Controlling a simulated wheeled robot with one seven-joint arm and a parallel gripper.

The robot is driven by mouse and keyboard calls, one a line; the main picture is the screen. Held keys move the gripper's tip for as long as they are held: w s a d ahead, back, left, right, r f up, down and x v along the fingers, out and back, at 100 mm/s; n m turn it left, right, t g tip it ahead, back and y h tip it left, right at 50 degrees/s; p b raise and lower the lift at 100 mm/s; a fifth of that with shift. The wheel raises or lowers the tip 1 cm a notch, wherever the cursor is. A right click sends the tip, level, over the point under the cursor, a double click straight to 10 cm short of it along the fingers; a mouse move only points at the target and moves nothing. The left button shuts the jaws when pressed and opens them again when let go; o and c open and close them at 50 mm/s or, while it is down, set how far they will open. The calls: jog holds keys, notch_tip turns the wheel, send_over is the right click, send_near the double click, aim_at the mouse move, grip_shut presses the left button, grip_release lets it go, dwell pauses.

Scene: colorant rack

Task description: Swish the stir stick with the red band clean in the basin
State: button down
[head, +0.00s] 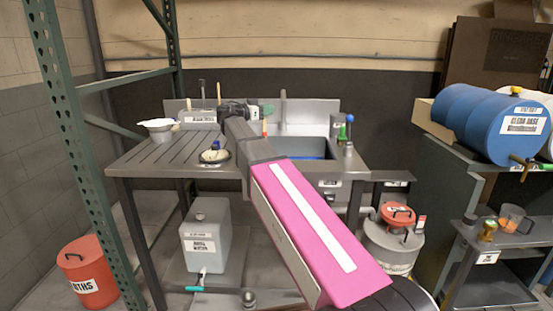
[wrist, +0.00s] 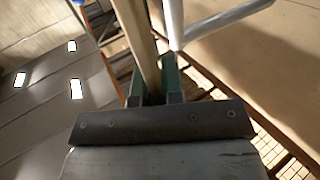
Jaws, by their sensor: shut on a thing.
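My gripper (head: 264,109) is at the back of the bench, just left of the sink basin (head: 326,151). In the wrist view its green fingers (wrist: 154,84) are shut on a pale wooden stir stick (wrist: 137,38). In the head view a small orange-red patch (head: 265,127) shows just below the fingers; it may be the stick's band, but it is too small to be sure. No band is visible in the wrist view. The stick's lower end is hidden. The basin shows blue at its bottom, partly hidden by my arm.
A pale grey pipe (wrist: 215,27) passes close beside the fingers. Upright sticks (head: 219,93) stand at the back of the bench. Green-topped bottles (head: 342,134) stand at the basin's right edge.

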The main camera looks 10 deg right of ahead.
notch_tip(320, 180, up, 12)
dwell(1.1)
jog(key=shift+a+f, duration=0.1)
